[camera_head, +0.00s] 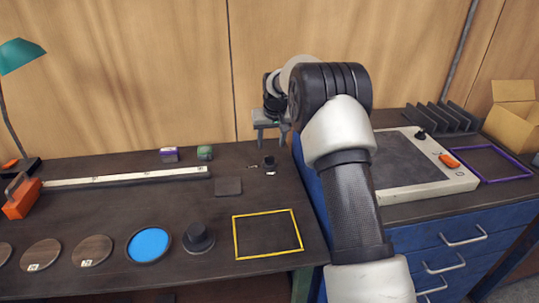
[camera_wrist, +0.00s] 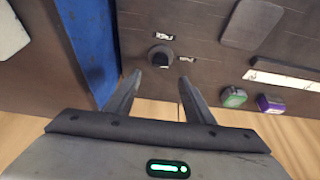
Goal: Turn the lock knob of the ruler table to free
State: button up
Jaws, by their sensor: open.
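The ruler table (camera_head: 110,215) is the dark bench at left, with a white ruler strip (camera_head: 125,178) on it. A small dark round knob (camera_head: 268,161) stands near its back right, beside two small white labels. In the wrist view the knob (camera_wrist: 161,56) has one label (camera_wrist: 162,36) above it and another (camera_wrist: 186,61) to its right. Which label it points to, I cannot tell. My gripper (camera_head: 272,138) points down above the knob, open and empty. In the wrist view, the knob shows just beyond the gap between the fingertips (camera_wrist: 160,77), apart from them.
A green box (camera_head: 205,153) and a purple box (camera_head: 169,155) stand left of the knob. A flat dark plate (camera_head: 228,186) lies nearer. A blue cabinet (camera_head: 430,232) with a white-framed plate adjoins at right. The wooden wall (camera_head: 130,80) is close behind.

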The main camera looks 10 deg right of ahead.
aim_at(270, 162)
jog(key=x, duration=0.8)
jog(key=shift+w+f, duration=0.15)
jog(key=shift+f, duration=0.1)
jog(key=c, duration=1)
